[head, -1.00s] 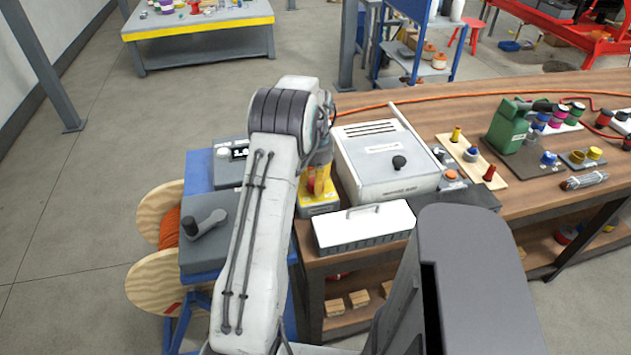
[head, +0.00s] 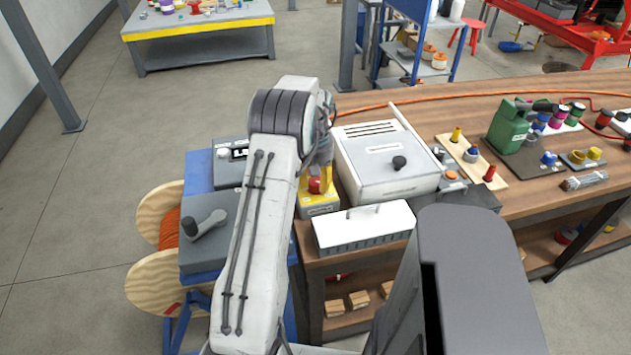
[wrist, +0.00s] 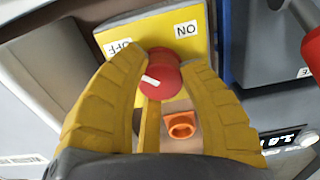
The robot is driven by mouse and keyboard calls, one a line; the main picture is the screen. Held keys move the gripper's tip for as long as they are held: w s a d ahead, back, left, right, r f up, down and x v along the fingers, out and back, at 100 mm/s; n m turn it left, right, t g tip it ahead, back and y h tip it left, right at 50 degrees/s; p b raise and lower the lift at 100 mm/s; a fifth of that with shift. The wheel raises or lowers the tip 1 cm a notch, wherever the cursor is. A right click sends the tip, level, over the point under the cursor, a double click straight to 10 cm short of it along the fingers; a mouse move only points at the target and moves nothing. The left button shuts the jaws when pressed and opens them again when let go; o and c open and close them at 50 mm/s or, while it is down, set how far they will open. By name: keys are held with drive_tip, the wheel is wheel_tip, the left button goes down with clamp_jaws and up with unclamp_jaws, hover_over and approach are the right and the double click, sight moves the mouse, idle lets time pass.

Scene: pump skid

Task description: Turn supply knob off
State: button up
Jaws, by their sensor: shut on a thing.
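A red round knob (wrist: 163,74) with a white pointer mark sits on a yellow panel (wrist: 150,30) with OFF and ON labels. In the wrist view OFF is at the panel's left and ON at its right; the mark is on the left of the knob face. My gripper (wrist: 165,68) has its yellow fingers on both sides of the knob, shut on it. In the head view the knob (head: 314,186) shows on the yellow box (head: 318,204) beside my arm, with my gripper (head: 326,180) partly hidden.
A light grey machine (head: 385,165) stands right of the yellow box, and a white box with a handle (head: 362,228) is in front. A grey box with a lever (head: 205,225) is at left. An orange socket (wrist: 181,124) shows between my fingers.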

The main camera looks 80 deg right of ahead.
sight(316, 181)
drive_tip(key=shift+a+f, duration=0.1)
drive_tip(key=shift+f, duration=0.1)
drive_tip(key=o, duration=1.2)
drive_tip(key=shift+r, duration=0.1)
drive_tip(key=shift+r, duration=0.1)
wheel_tip(316, 181, up, 12)
drive_tip(key=shift+f, duration=0.1)
idle(0.7)
